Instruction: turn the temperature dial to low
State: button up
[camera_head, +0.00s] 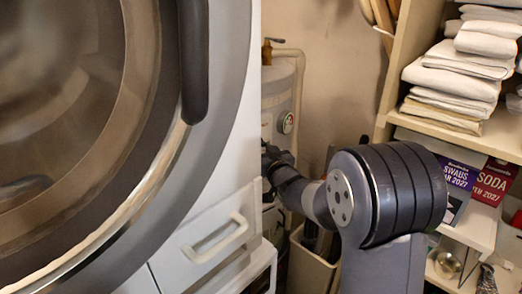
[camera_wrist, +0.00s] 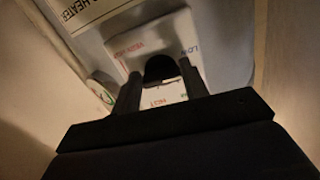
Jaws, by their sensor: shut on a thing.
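The temperature dial (camera_wrist: 160,68) is a dark knob on a pale plate (camera_wrist: 150,40) on the water heater. In the wrist view, red "VERY HOT" lettering is at the plate's upper left, blue "LOW" at its right, and red "HOT" below the knob. My gripper (camera_wrist: 158,74) is shut on the dial, one finger on each side. Which mark the dial points to cannot be told. In the head view, the grey water heater (camera_head: 274,98) stands behind the washer, and my gripper (camera_head: 270,156) is partly hidden by the washer's edge; the dial is hidden there.
The front-loading washer (camera_head: 225,110) fills the left, close to my arm. A round gauge (camera_head: 287,122) is on the heater. A shelf (camera_head: 470,130) with folded towels (camera_head: 460,75) and books (camera_head: 490,182) stands at right. A bin (camera_head: 308,265) is below my arm.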

jog(key=shift+f+n+b, duration=0.2)
jog(key=shift+n+b, duration=0.1)
jog(key=shift+b, duration=0.45)
jog(key=shift+r+b, duration=0.1)
jog(key=shift+b, duration=0.2)
jog(key=shift+r, duration=0.1)
jog(key=o, duration=1)
jog(key=b+v, duration=0.1)
jog(key=v, duration=1)
jog(key=shift+w, duration=0.1)
